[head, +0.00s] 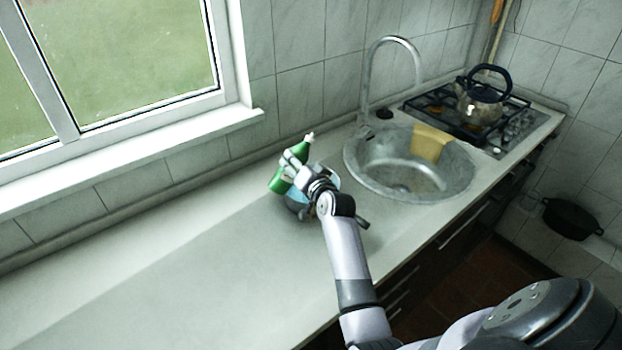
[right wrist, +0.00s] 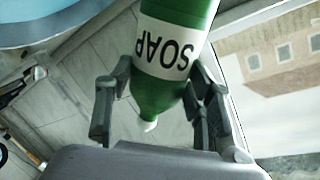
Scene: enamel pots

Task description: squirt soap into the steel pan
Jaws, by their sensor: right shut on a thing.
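My right gripper (head: 292,168) is shut on a green soap bottle (head: 279,182) above the counter, left of the sink. The bottle is tilted, with its white tip (head: 309,136) at the upper right in the head view. In the right wrist view the bottle (right wrist: 160,92) sits between the two fingers, and its white label reads SOAP upside down. A grey pan (head: 297,207) stands on the counter below and behind my gripper, mostly hidden by it. A rounded blue surface with a grey rim, which looks like the pan (right wrist: 60,22), shows at top left in the right wrist view. My left gripper is not in view.
A kettle (head: 482,101) sits on the hob. The counter's left part (head: 150,270) is clear.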

